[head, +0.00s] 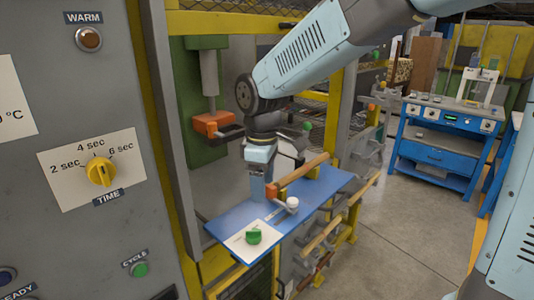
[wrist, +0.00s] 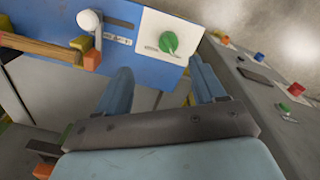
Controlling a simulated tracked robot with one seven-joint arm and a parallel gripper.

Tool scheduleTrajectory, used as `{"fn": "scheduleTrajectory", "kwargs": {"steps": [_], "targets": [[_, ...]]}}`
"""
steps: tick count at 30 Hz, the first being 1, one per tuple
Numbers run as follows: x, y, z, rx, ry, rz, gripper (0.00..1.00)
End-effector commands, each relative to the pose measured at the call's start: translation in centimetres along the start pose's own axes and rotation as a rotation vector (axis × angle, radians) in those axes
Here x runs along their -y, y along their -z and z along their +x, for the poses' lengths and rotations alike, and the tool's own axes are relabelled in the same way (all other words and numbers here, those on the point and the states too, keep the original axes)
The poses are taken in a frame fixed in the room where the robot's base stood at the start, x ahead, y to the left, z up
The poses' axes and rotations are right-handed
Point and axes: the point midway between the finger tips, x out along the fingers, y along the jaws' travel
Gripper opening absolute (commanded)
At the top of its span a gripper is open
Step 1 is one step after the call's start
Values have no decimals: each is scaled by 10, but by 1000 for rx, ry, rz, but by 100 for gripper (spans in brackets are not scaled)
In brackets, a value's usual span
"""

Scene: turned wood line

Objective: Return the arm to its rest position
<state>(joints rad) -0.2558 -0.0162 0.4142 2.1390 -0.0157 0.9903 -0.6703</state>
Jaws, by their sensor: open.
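My gripper (wrist: 163,84) is open in the wrist view, its two light-blue fingers apart with nothing between them. In the head view my arm reaches in from the top, and my gripper (head: 263,188) points down over the blue panel (head: 325,187) beside the wooden bar (head: 303,170). Whether it touches anything there I cannot tell. The green knob (head: 253,236) on its white plate sits at the panel's near end; it also shows in the wrist view (wrist: 168,42), beyond the fingertips.
A white-knobbed lever (head: 292,203) stands on the panel near the bar. An orange-ended press (head: 213,124) hangs left of my arm. A grey control cabinet (head: 80,140) with a yellow dial fills the left. A blue workbench (head: 440,150) stands back right; floor between is clear.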

Motion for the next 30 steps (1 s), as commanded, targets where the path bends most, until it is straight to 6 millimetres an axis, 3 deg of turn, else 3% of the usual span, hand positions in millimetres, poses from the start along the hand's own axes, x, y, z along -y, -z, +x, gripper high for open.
{"fn": "scheduleTrajectory", "kwargs": {"steps": [6, 14, 24, 30], "targets": [[-11, -66, -31, -37, -95, 271, 69], [-8, -145, -60, -111, -189, 612, 69], [21, -238, -81, -256, -278, 1043, 69], [40, -274, -83, -343, -303, 1237, 69]]}}
